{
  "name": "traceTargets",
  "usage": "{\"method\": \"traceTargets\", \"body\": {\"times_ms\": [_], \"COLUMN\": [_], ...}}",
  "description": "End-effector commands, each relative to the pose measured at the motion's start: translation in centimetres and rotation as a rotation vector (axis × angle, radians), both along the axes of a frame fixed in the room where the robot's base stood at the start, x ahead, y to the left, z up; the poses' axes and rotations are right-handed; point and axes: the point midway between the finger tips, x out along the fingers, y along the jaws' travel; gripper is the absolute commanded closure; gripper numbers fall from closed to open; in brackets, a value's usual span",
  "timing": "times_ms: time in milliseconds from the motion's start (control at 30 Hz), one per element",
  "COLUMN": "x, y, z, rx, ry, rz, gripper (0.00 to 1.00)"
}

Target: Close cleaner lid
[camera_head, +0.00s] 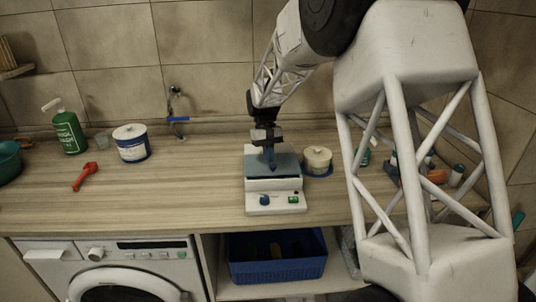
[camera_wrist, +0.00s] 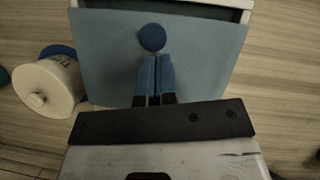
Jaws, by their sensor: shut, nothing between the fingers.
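The cleaner (camera_head: 275,200) is a white box with a control panel on the worktop. Its blue-grey lid (camera_head: 288,163) lies over the top and fills much of the wrist view (camera_wrist: 105,65). A round blue knob (camera_wrist: 152,38) is on the lid. In the wrist view a dark gap shows between one lid edge and the white rim (camera_wrist: 244,8); how far the lid is tilted is hard to tell. My gripper (camera_head: 270,158) is over the lid, its blue fingers (camera_wrist: 154,62) shut and empty, tips close to the knob. Whether they touch the lid is unclear.
A cream lidded jar (camera_head: 318,158) stands close to the cleaner's right side. A blue-white tub (camera_head: 131,145), red tool (camera_head: 85,177) and green bottle (camera_head: 70,135) are on the left. A blue crate (camera_head: 280,262) is on the shelf below.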

Motion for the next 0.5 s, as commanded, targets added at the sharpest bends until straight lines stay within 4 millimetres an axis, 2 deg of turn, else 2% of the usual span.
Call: {"method": "traceTargets", "body": {"times_ms": [300,500], "x": [-0.2,-1.5], "y": [0.0,0.0], "z": [0.0,0.1], "rx": [0.000,0.000], "ry": [0.000,0.000], "rz": [0.000,0.000], "gripper": [1.00,1.00]}}
